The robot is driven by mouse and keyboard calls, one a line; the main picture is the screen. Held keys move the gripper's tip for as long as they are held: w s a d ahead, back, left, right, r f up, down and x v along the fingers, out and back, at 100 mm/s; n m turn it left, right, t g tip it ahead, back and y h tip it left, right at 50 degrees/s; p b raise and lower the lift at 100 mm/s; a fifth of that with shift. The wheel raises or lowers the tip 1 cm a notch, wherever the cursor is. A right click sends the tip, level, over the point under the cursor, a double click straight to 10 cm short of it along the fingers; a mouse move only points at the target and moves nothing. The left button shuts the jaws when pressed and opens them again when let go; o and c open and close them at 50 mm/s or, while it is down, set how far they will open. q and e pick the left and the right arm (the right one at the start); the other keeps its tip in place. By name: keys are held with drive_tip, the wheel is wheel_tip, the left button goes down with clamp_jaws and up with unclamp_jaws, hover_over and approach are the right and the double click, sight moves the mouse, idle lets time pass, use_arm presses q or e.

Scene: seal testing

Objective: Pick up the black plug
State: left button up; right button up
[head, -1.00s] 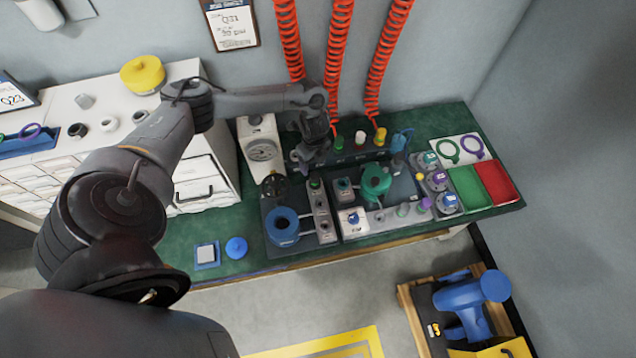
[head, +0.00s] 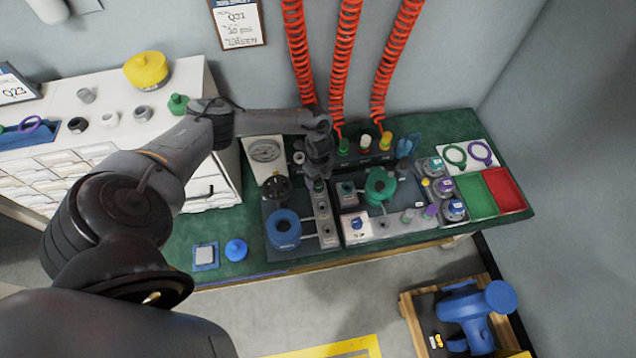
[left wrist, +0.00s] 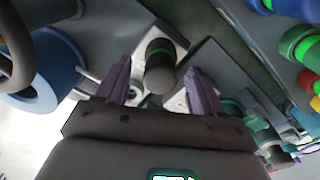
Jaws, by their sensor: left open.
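A black plug (left wrist: 160,68) with a thin green band stands on a light grey block, seen in the left wrist view between my two purple-grey fingers. My left gripper (left wrist: 158,85) is open, with a finger on each side of the plug and visible gaps between. In the head view my left gripper (head: 318,172) points down over the grey strip beside the blue ring-shaped part. There the plug is mostly hidden, with only a bit of green (head: 318,187) showing below the gripper. My right gripper is not in view.
A blue ring-shaped part (head: 284,230) and a dark round handle (head: 276,187) stand close left. A green ring-shaped part (head: 380,184) is to the right. A gauge (head: 265,152) and hose fittings (head: 386,141) stand behind.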

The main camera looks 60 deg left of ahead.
use_arm(q)
drive_tip(key=shift+f, duration=0.15)
drive_tip(key=c, duration=1.2)
